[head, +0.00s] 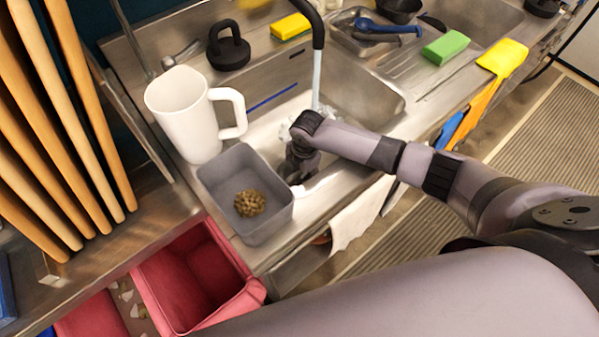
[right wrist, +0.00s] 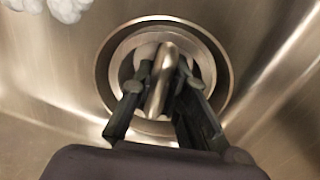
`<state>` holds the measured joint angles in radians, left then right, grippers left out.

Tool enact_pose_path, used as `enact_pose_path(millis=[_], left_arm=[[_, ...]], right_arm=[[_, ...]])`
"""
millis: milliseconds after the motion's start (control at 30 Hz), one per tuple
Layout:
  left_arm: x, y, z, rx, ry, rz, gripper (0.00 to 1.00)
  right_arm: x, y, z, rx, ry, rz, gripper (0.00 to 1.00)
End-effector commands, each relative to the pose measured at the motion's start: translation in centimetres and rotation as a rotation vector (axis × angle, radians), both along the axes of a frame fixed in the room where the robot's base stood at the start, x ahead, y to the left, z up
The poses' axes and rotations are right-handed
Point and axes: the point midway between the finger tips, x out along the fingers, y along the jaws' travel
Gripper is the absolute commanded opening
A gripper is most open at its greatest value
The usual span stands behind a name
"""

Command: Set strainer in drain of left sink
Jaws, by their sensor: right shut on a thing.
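The strainer shows in the right wrist view as a pale round disc with an upright metal handle (right wrist: 161,85). My right gripper (right wrist: 158,80) is shut on that handle, with one finger on each side. The round metal drain (right wrist: 224,72) of the left sink rings the strainer. I cannot tell whether the strainer sits fully down in it. In the head view my right gripper (head: 299,168) points down into the left sink (head: 378,100), behind the grey bin. The strainer and drain are hidden there. My left gripper is not in view.
A grey bin (head: 275,218) with brown granules and a white pitcher (head: 185,115) stand close left of my right gripper. The black faucet (head: 318,30) runs water onto white lumps in the sink. A green sponge (head: 445,45) lies right of the sink.

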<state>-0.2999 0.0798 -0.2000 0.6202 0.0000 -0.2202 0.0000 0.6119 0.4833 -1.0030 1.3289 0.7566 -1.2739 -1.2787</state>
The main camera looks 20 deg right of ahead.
Motion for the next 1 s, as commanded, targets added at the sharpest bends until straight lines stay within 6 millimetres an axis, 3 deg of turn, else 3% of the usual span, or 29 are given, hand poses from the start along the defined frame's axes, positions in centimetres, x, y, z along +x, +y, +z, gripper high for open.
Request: enact_pose_path(millis=[133, 167, 500, 1000], left_arm=[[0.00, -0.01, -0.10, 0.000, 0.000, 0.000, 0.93], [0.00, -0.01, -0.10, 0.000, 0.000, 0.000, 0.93], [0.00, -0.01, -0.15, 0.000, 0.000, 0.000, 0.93], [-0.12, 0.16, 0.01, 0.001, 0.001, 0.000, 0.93]], right_arm=[[-0.52, 0.09, -0.57, -0.002, 0.011, 0.003, 0.00], [-0.55, 0.09, -0.60, -0.002, 0.011, 0.003, 0.17], [-0.75, 0.12, -0.82, -0.002, 0.015, 0.005, 0.38], [-0.77, 0.16, -0.37, -0.003, 0.016, 0.006, 0.38]])
